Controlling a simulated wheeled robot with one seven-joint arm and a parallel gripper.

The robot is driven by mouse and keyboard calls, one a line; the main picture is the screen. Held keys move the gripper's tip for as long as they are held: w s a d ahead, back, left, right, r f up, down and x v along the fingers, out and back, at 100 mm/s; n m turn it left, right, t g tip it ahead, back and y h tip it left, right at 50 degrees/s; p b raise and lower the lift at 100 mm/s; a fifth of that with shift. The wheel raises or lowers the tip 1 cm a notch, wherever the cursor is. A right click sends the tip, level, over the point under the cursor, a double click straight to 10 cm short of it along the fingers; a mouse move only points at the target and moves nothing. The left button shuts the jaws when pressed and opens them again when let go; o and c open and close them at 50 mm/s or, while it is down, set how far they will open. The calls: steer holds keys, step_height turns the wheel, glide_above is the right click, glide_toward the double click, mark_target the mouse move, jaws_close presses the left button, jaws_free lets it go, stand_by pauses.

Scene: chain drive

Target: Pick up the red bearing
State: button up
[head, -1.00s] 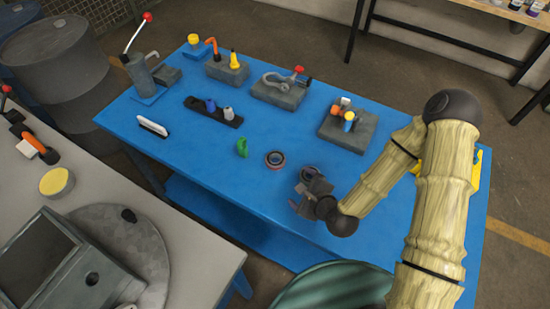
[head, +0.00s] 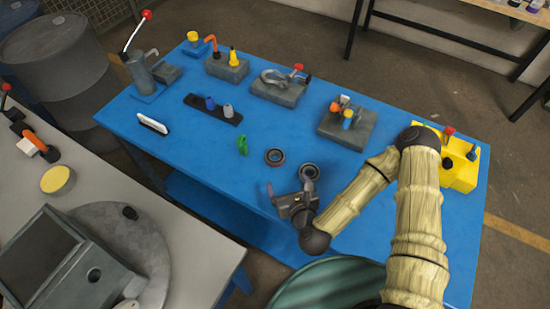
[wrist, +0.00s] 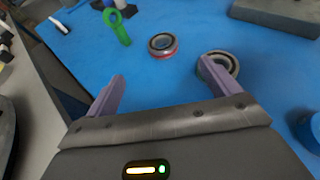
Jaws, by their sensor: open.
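The red bearing (head: 274,157) is a dark ring with a red band, lying flat on the blue table. In the wrist view the red bearing (wrist: 163,45) is ahead of my fingertips, roughly centred between them and apart from them. My gripper (head: 289,187) is open and empty, on the near side of the bearing. Its two purple-grey fingers (wrist: 162,72) also show in the wrist view.
A green part (head: 242,145) stands on the blue table (head: 190,150), left of the red bearing. A grey block with coloured parts (head: 348,124) is behind on the right. A black tray with small cylinders (head: 213,110) is farther left. Bare table lies around the red bearing.

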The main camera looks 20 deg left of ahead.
steer(key=shift+b+x, duration=1.6)
steer(key=shift+b, duration=0.95)
steer(key=f+b, duration=0.1)
steer(key=b, duration=0.3)
steer(key=shift+w+a, duration=0.35)
steer(key=shift+w, duration=0.05)
steer(key=p, duration=0.2)
glide_toward(273, 153)
steer(key=shift+x, duration=1.15)
steer(key=shift+w+a, duration=0.35)
steer(key=shift+f+p+x, duration=0.15)
steer(key=shift+p+x, duration=0.2)
steer(key=shift+x, duration=0.95)
steer(key=shift+f+p+x, duration=0.15)
steer(key=shift+p+x, duration=0.2)
steer(key=shift+x, duration=0.9)
steer(key=shift+d, duration=0.15)
steer(key=c, duration=1.3)
